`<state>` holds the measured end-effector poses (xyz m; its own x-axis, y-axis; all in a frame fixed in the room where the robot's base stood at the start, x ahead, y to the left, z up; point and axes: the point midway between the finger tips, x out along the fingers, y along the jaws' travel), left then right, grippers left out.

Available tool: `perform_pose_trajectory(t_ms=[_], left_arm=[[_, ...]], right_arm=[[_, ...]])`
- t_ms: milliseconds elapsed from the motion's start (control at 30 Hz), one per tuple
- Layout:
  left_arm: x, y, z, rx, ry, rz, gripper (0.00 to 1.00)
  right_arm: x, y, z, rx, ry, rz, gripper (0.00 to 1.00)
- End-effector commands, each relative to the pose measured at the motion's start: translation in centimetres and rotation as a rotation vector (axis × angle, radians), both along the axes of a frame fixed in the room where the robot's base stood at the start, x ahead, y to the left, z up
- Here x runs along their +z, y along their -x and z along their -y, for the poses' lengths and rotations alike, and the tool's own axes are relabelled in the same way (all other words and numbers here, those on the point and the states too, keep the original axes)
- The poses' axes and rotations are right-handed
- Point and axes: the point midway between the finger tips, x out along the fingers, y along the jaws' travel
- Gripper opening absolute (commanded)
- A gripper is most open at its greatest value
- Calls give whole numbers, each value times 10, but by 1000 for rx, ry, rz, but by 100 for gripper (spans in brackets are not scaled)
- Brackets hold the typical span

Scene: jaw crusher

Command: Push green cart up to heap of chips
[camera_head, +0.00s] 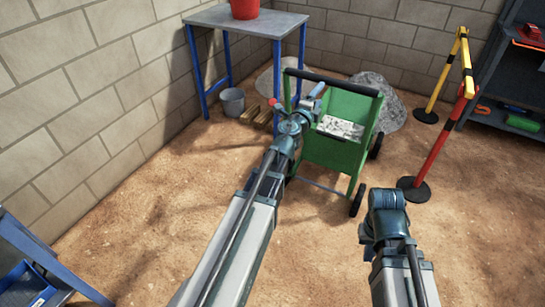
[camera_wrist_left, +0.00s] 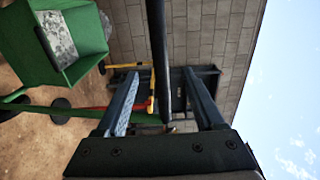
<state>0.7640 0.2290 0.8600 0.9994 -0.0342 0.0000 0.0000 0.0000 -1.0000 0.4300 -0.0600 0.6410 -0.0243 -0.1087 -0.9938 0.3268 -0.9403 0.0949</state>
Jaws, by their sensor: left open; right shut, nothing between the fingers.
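The green cart (camera_head: 335,152) stands upright on sandy ground, with pale grey chips (camera_head: 340,127) in its tray. It also shows in the left wrist view (camera_wrist_left: 85,68). Its black handle bar (camera_head: 350,87) faces me. A grey heap of chips (camera_head: 385,105) lies behind the cart, partly hidden by it. My left gripper (camera_head: 319,90) is at the handle. In the left wrist view its fingers (camera_wrist_left: 162,100) are open, with the black bar (camera_wrist_left: 156,50) running between them. Contact cannot be told. My right arm ends low, right of the cart; its fingers are hidden.
A paler heap (camera_head: 270,84) lies behind the blue-legged table (camera_head: 235,20), which carries a red bucket (camera_head: 244,9). A grey bucket (camera_head: 232,103) stands left. A red post (camera_head: 437,145) and a yellow post (camera_head: 441,80) stand right of the cart, before a dark shelf (camera_head: 490,90).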

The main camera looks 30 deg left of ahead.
Motion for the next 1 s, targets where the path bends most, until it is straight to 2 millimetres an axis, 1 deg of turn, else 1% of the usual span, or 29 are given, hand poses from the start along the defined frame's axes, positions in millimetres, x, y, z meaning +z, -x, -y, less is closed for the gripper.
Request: perform_pose_trajectory(t_ms=[33, 67, 367, 467, 567, 633, 700, 767, 800, 867, 900, 967, 1000], left_arm=[[0, 8, 0, 0, 0, 0, 70], [0, 9, 0, 0, 0, 0, 70], [0, 8, 0, 0, 0, 0, 70], [9, 10, 0, 22, 26, 3, 70], [31, 15, -2, 103, 118, 5, 70], [48, 23, -4, 198, 227, -9, 70], [57, 35, -5, 309, 353, -50, 70], [57, 49, -3, 406, 462, -107, 70], [55, 60, 0, 470, 529, -155, 70], [48, 80, 8, 562, 622, -244, 70], [42, 95, 16, 622, 679, -312, 70], [32, 122, 32, 708, 754, -431, 70], [27, 141, 45, 762, 795, -517, 70]], right_arm=[[0, 0, 0, 0, 0, 0, 0], [0, 0, 0, 0, 0, 0, 0], [0, 0, 0, 0, 0, 0, 0], [8, 0, 0, 0, 0, 0, 0], [31, 0, 0, 0, 0, 0, 0], [53, 0, 0, 0, 0, 0, 0], [77, 0, 0, 0, 0, 0, 0], [96, 0, 0, 0, 0, 0, 0], [109, 0, 0, 0, 0, 0, 0], [127, 0, 0, -1, 0, 0, 0], [139, 0, 0, -1, 0, 0, 0], [158, 0, 0, -1, 0, 0, 0], [170, 0, 0, -1, 0, 0, 0]])
